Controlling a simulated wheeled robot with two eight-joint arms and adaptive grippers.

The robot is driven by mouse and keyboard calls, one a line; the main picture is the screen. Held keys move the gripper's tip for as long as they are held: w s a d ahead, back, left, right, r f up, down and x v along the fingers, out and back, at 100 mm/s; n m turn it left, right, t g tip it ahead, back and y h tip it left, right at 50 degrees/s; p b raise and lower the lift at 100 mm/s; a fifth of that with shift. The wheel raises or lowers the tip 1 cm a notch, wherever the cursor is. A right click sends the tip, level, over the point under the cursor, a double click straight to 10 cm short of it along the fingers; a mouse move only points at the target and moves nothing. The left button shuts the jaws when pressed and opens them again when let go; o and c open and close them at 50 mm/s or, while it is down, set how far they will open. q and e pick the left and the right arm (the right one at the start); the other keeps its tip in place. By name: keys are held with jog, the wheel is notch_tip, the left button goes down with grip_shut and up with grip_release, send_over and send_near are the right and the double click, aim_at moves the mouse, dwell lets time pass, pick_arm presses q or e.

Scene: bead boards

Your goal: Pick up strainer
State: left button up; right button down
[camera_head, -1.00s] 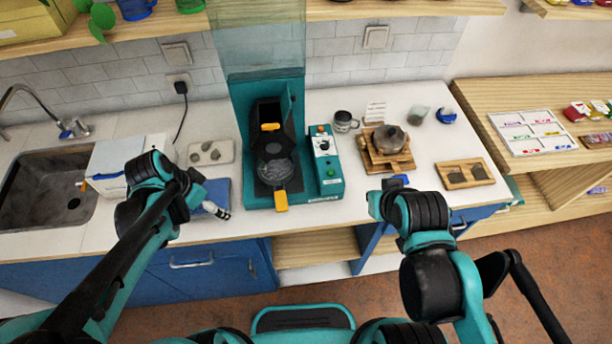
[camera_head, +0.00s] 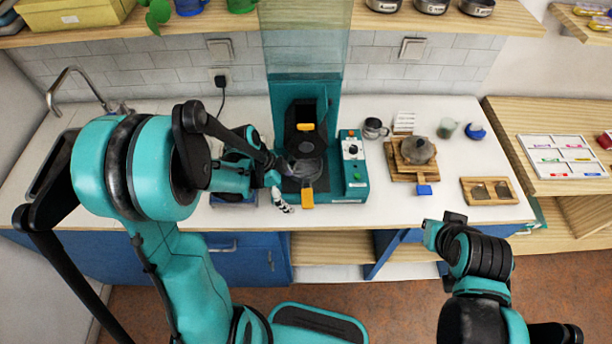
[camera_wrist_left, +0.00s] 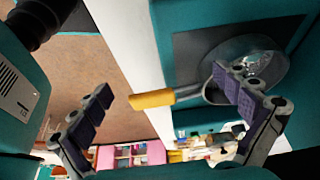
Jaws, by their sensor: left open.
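A round, see-through bowl (camera_head: 307,170) with an orange handle (camera_head: 307,198) sits at the front of the teal machine and looks like the strainer. Mesh or glass is hard to tell. It also shows in the left wrist view (camera_wrist_left: 258,62), its orange handle (camera_wrist_left: 152,98) pointing left. My left gripper (camera_head: 285,184) is open, close to the left of the bowl and handle. In the wrist view the handle lies between the spread fingers (camera_wrist_left: 165,84) in the picture, with no visible grip. My right arm is at the lower right; its fingers cannot be made out.
The teal machine (camera_head: 353,178) has a second orange handle (camera_head: 305,127) above the bowl. The counter's front edge runs below the machine.

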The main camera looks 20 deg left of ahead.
aim_at(307, 192)
pick_arm(q)
jog(key=d, duration=0.1)
jog(key=w+d, duration=0.1)
jog(key=d, duration=0.2)
jog(key=shift+w+d+f, duration=0.1)
jog(key=shift+w+d, duration=0.2)
jog(key=shift+d, duration=0.1)
jog(key=shift+f+b, duration=0.35)
jog(key=shift+f, duration=0.15)
jog(key=c, duration=1.2)
